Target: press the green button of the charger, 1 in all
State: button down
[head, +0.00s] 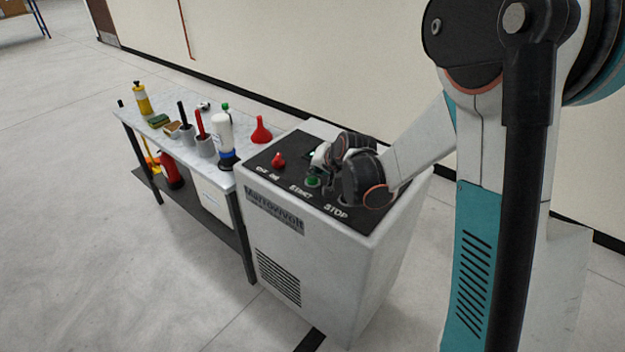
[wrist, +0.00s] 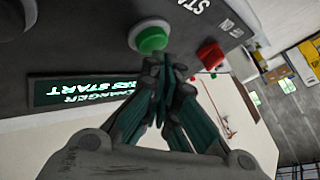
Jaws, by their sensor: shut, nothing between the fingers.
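The charger (head: 320,265) is a pale grey cabinet with a black sloping top panel. Its green button (head: 312,182) sits above the START label, between a red knob (head: 278,160) and the STOP label. In the wrist view the green button (wrist: 152,40) has a pale collar and shows just beyond my fingertips. My gripper (wrist: 165,62) is shut and empty, its fingertips beside the button's edge in the picture; I cannot tell if they touch it. In the head view my wrist hides part of the panel around STOP.
A lit display (wrist: 85,92) with green text is on the panel. A bench (head: 185,160) left of the charger holds bottles, cups with handled tools, and a red funnel (head: 261,131). A red extinguisher (head: 171,170) stands below. A wall runs behind; the floor in front is clear.

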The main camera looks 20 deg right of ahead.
aim_at(316, 178)
jog(key=shift+f+b, duration=0.45)
jog(key=shift+f, duration=0.05)
dwell(0.6)
jog(key=shift+r, duration=0.15)
jog(key=shift+r+p, duration=0.6)
jog(key=shift+r, duration=0.2)
jog(key=shift+r+p, duration=1.7)
jog(key=shift+r, duration=0.8)
